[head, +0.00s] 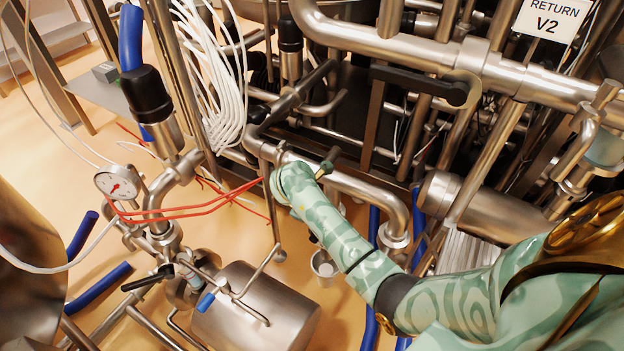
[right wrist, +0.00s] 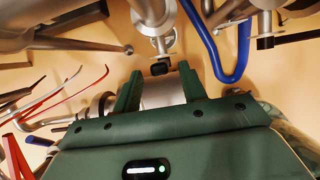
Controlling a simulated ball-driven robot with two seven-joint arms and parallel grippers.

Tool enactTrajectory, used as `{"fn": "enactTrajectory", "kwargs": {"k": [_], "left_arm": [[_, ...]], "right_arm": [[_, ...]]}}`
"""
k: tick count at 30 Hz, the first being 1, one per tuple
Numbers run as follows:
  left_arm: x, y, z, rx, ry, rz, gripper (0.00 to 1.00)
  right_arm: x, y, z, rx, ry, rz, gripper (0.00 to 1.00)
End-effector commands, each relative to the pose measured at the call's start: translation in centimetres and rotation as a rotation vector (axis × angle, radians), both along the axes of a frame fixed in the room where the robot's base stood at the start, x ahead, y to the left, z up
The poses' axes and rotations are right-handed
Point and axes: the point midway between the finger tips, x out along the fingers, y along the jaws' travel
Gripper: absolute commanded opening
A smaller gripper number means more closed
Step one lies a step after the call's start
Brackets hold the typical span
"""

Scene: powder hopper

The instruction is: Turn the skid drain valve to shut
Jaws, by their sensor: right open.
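My right arm reaches in from the right in the head view, and its end (head: 290,185) is among the steel pipes. The fingers are mostly hidden there; a dark green piece (head: 328,162) shows beside the wrist. In the right wrist view my right gripper (right wrist: 158,80) is open, its two dark green fingers apart. A small black part (right wrist: 160,68) on a steel fitting shows between the fingertips; I cannot tell whether they touch it. I cannot tell for sure which part is the drain valve. A black lever (head: 148,280) is at lower left in the head view. My left gripper is not in view.
A pressure gauge (head: 118,184) and red cables (head: 190,210) are left of my arm. A steel cylinder (head: 257,308) with a blue-tipped lever (head: 205,302) stands below. A blue hose (right wrist: 215,55) hangs right of the fingers. Pipes crowd the upper right, with a V2 sign (head: 552,18).

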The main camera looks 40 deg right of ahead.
Motion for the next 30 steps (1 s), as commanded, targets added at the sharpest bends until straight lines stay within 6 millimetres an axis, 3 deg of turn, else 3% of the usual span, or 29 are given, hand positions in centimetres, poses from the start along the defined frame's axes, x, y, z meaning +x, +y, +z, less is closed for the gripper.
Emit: {"fn": "enactTrajectory", "kwargs": {"k": [1,6,19,20,24,30], "left_arm": [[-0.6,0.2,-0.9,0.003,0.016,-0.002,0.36],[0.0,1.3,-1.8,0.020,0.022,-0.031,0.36],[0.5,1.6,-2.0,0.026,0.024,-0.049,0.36],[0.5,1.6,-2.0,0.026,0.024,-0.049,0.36],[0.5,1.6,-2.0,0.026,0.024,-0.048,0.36],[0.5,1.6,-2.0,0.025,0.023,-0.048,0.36]], "right_arm": [[0.1,-0.4,-1.9,-0.002,0.007,0.000,0.42],[0.5,-1.4,-4.2,-0.002,0.004,0.001,0.42],[0.8,-1.9,-4.8,-0.002,-0.001,0.001,0.42],[0.8,-1.9,-4.8,-0.002,-0.001,0.001,0.39],[0.8,-1.9,-4.8,-0.002,-0.001,0.001,0.00],[0.8,-1.9,-4.8,-0.003,0.002,0.002,0.00]]}}
